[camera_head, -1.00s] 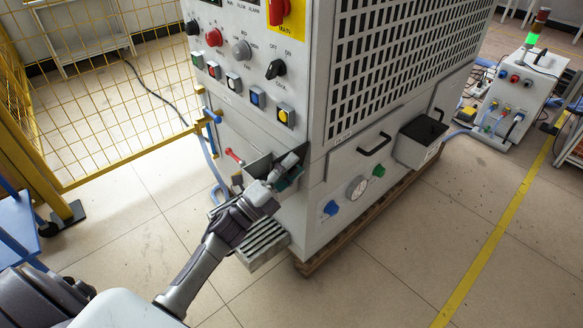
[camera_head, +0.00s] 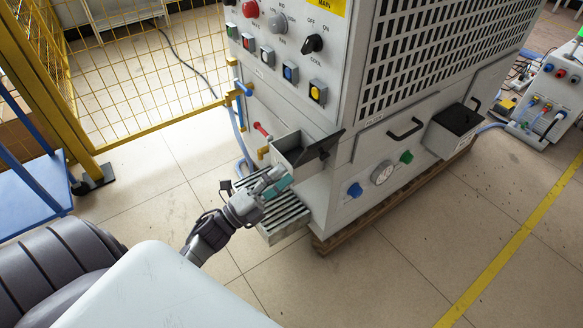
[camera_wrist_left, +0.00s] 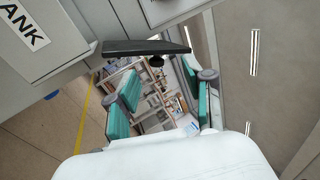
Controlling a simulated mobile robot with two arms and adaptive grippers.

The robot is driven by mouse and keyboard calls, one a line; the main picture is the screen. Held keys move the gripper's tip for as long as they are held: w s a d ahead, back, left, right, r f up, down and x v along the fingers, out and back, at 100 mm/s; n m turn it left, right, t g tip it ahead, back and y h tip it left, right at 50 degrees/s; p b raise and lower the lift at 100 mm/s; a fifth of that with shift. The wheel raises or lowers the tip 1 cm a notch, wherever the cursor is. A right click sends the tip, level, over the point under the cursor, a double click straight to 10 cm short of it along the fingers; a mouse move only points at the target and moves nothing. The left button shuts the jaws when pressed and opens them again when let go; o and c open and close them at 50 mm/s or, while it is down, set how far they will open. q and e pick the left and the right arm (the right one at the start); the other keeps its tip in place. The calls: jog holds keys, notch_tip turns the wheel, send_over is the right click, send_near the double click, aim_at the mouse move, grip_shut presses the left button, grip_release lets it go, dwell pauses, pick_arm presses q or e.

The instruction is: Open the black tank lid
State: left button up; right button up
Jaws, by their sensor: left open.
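The tank (camera_head: 287,160) is a grey open-topped box on the front of the heater cabinet. Its black lid (camera_head: 322,148) stands raised and tilted at the tank's right side. In the left wrist view, the lid (camera_wrist_left: 145,47) shows nearly edge-on, with a dark round knob (camera_wrist_left: 156,61) below it, next to a grey surface lettered "ANK". My left gripper (camera_head: 279,186) is just in front of and below the tank, apart from the lid. Its teal fingers (camera_wrist_left: 162,100) are spread with nothing between them. My right gripper is not in view.
A second box with a flat black lid (camera_head: 460,119) is on the cabinet's right face. A yellow mesh fence (camera_head: 150,85) and a blue cart (camera_head: 30,195) stand left.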

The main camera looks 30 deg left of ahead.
aim_at(322, 155)
pick_arm(q)
jog(key=shift+s+d, duration=0.1)
jog(key=shift+c, duration=1.2)
jog(key=shift+g+y, duration=0.5)
jog(key=shift+y, duration=0.3)
jog(key=d, duration=0.1)
jog(key=s+d+p, duration=0.1)
jog(key=d, duration=0.1)
jog(key=s+d+f, duration=0.1)
jog(key=shift+d, duration=0.4)
jog(key=c, duration=0.5)
jog(key=s+d+y, duration=0.1)
jog(key=s+d+y+p, duration=0.1)
jog(key=s+d+r+y+p, duration=0.1)
jog(key=d, duration=0.1)
jog(key=shift+d+m+g+y, duration=0.1)
jog(key=shift+m+g+y, duration=0.2)
jog(key=shift+g, duration=0.1)
grip_shut()
jog(key=w+a+r+p, duration=0.1)
jog(key=w+r, duration=0.1)
jog(key=w, duration=0.9)
jog(key=shift+a+p, duration=0.15)
jog(key=shift+p, duration=0.2)
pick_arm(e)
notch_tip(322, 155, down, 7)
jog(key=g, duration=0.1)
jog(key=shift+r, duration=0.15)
pick_arm(q)
jog(key=shift+w+r, duration=0.1)
